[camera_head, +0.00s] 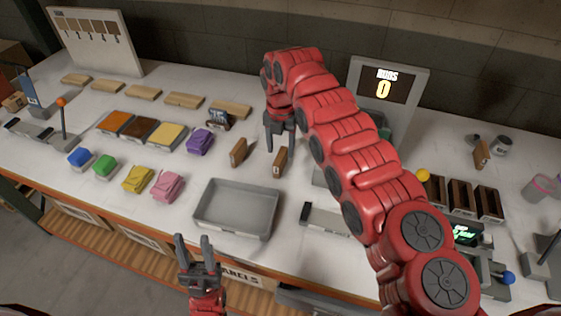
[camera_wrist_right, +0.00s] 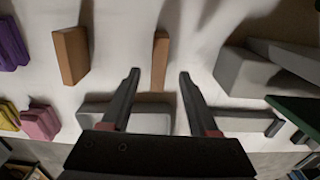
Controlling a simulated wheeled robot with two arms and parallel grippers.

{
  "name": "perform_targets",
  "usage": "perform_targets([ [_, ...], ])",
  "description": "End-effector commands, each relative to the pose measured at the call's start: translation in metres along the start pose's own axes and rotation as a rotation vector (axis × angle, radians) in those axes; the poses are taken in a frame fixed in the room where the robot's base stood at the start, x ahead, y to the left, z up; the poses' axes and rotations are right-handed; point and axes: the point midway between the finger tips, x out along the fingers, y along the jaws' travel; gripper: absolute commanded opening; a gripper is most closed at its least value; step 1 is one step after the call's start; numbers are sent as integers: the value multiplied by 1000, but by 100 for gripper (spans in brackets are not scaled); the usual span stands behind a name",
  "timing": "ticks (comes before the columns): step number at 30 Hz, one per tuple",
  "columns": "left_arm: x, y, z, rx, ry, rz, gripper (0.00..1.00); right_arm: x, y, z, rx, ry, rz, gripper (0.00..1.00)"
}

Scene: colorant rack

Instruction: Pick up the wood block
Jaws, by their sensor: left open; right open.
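Two upright brown wood blocks stand on the white table near its middle: a left one (camera_head: 238,152) and a right one (camera_head: 280,161). My right gripper (camera_head: 280,142) is open, pointing down over the right block. In the right wrist view the right block (camera_wrist_right: 160,62) lies ahead of the gap between the open fingers (camera_wrist_right: 158,75), seen as a narrow upright shape. The left block (camera_wrist_right: 71,55) is outside the fingers, to the left. My left gripper (camera_head: 194,243) is open and empty in front of the table edge.
A grey tray (camera_head: 237,232) lies in front of the blocks. A purple bag (camera_head: 201,142) and colorant trays (camera_head: 167,136) are to the left. A display (camera_head: 384,85) reading 0 stands behind. Another brown block (camera_head: 482,154) stands at the right.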

Motion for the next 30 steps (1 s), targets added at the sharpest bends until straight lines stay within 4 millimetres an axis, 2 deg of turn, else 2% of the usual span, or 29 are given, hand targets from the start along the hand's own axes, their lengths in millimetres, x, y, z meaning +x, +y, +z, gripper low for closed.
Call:
perform_targets([
  [8, 14, -1, -2, 0, 0, 0, 44, 16, 0, -2, -1, 3, -2, 61],
  [11, 25, -1, -4, 0, 0, 0, 44, 31, 1, -3, -1, 4, -2, 61],
  [15, 28, -1, -5, 0, 0, 0, 44, 54, 2, -3, -1, 1, 0, 61],
  [22, 27, -1, -5, 0, 0, 0, 44, 58, 2, -1, -1, -3, 1, 61],
  [30, 27, -1, -5, 0, 0, 0, 44, 58, 2, -1, -1, -2, 1, 13],
])
